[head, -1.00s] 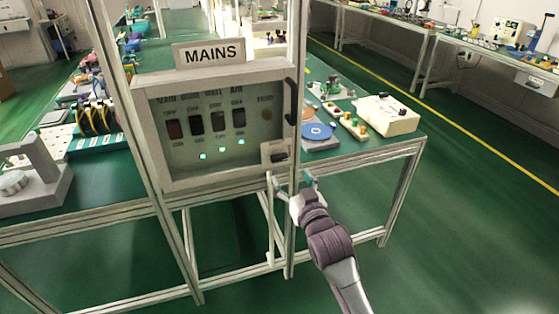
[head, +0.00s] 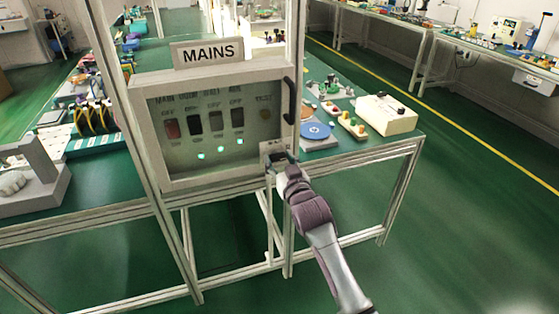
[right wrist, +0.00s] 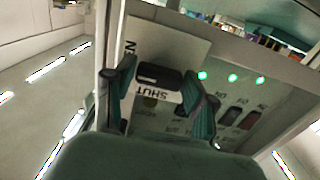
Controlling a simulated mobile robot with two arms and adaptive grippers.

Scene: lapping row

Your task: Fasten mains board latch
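The mains board (head: 222,122) is a pale box with a windowed door under a MAINS sign (head: 208,52). Its door looks closed. The latch plate (head: 267,147) is at the door's lower right corner. In the right wrist view, its dark latch knob (right wrist: 160,77) sits on a pale plate (right wrist: 160,45), beside the word SHUT; part of another word shows at the plate's edge. My right gripper (head: 280,163) is at the latch. In the wrist view its fingers (right wrist: 162,88) are spread on either side of the knob, with small gaps seeming to remain. My left gripper is out of view.
A dark door handle (head: 289,101) stands out above the latch. Metal frame posts flank the board. A bench with a blue disc (head: 316,131) and a cream box (head: 386,114) stands right behind. The green floor at right is clear.

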